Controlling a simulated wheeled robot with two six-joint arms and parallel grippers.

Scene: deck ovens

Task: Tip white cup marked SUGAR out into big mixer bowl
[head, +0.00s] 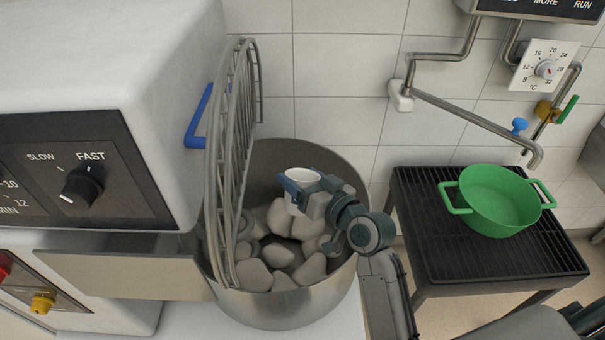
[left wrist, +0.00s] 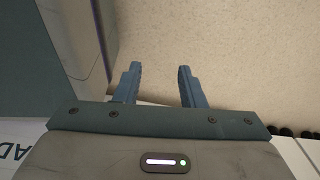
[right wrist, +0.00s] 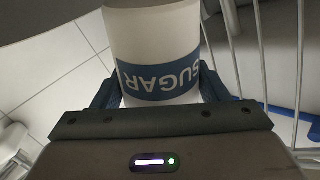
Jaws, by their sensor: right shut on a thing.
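The white cup marked SUGAR (head: 301,176) is above the big mixer bowl (head: 290,310), within its rim as seen in the head view. My right gripper (head: 300,192) is shut on the cup; in the right wrist view the cup (right wrist: 150,35) sits between the fingers, its blue SUGAR band upside down in the picture. The cup looks roughly upright in the head view; its contents cannot be made out. The steel bowl holds several pale lumps of dough. My left gripper (left wrist: 158,85) is open and empty over a speckled floor, in the left wrist view.
The raised wire guard (head: 232,150) stands at the bowl's left side, close to the cup. The mixer housing (head: 110,60) is at left. A green pot (head: 495,200) stands on a black rack (head: 440,255) at right. A water pipe (head: 470,118) runs along the tiled wall.

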